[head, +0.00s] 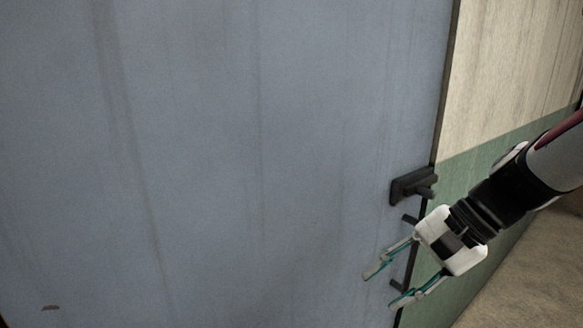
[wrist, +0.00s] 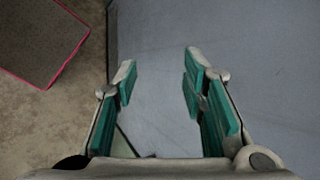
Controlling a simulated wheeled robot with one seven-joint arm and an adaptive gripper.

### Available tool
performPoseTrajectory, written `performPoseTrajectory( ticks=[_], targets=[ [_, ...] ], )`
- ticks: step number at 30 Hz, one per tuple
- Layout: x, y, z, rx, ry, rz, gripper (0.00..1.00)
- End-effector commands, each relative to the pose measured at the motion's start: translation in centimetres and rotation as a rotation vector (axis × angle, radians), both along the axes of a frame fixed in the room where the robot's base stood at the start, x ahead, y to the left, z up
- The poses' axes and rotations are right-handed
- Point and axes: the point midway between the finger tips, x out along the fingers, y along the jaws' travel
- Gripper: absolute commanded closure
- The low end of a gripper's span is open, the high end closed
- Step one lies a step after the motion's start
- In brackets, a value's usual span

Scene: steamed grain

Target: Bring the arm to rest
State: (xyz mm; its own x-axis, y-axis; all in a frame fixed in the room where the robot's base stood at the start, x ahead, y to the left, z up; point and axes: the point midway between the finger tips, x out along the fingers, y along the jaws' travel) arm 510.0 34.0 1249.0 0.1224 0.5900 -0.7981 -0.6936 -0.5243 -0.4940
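My gripper (head: 392,284) is at the lower right of the head view, in front of the right edge of a grey-blue door (head: 230,150). Its two teal-padded fingers are spread apart with nothing between them. In the wrist view the open fingers (wrist: 160,85) point toward the grey-blue surface (wrist: 260,50). My arm reaches in from the right edge of the head view. I cannot tell whether a fingertip touches the door.
A dark handle (head: 412,185) sits on the door edge just above my gripper, with a dark bar lower down. A cream and green wall (head: 510,75) stands at right. In the wrist view a dark mat with a pink edge (wrist: 40,38) lies on the brown floor.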

Motion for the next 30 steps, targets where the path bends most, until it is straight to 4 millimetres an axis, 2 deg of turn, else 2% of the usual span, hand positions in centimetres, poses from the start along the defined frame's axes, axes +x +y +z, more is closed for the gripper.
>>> performPoseTrajectory(
  ticks=[1, 6, 15, 21, 30],
  targets=[
    [-1.3, 0.4, 0.6, -0.071, -0.045, 0.06, 0.62],
    [-5.0, 0.1, 1.7, -0.299, -0.182, 0.242, 0.62],
    [-9.4, -2.0, 3.8, -0.669, -0.452, 0.511, 0.62],
    [-10.5, -3.1, 4.8, -0.807, -0.562, 0.596, 0.62],
    [-10.7, -3.4, 5.0, -0.837, -0.583, 0.614, 0.62]
  ],
)
